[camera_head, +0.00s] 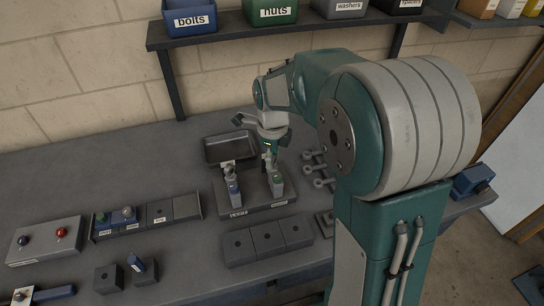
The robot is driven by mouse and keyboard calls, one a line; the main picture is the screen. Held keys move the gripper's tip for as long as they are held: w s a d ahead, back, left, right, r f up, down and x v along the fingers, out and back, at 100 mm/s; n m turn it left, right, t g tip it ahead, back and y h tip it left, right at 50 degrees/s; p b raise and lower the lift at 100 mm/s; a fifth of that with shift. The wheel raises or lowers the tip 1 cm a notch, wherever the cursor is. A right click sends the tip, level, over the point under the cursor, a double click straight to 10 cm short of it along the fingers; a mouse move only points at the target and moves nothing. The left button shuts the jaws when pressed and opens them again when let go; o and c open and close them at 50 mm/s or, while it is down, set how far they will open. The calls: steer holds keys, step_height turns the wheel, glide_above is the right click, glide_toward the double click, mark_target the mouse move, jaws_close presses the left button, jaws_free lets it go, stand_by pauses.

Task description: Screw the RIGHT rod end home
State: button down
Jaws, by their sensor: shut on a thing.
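A dark fixture (258,206) on the bench carries two upright posts with small labels in front. The left post (232,188) is grey and blue, with a pale rod end (228,167) at its top. The right post (276,185) is grey with a green mark. My gripper (268,150) points down just above the right post, shut on the right rod end (268,161). The rod end appears to meet the post top, but its thread is too small to see. My gripper's jaws partly hide it.
A dark empty tray (230,149) lies behind the fixture. Several loose rod ends (319,170) lie to its right, near my arm. Dark blocks (267,243) stand in front. A button box (44,240) and labelled rack (146,217) are left. A shelf with bins (270,12) spans the back.

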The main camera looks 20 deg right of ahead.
steer(key=m, duration=0.5)
steer(key=c, duration=0.6)
jaws_free()
steer(key=shift+r, duration=1.45)
steer(key=n, duration=1.4)
steer(key=shift+n, duration=0.3)
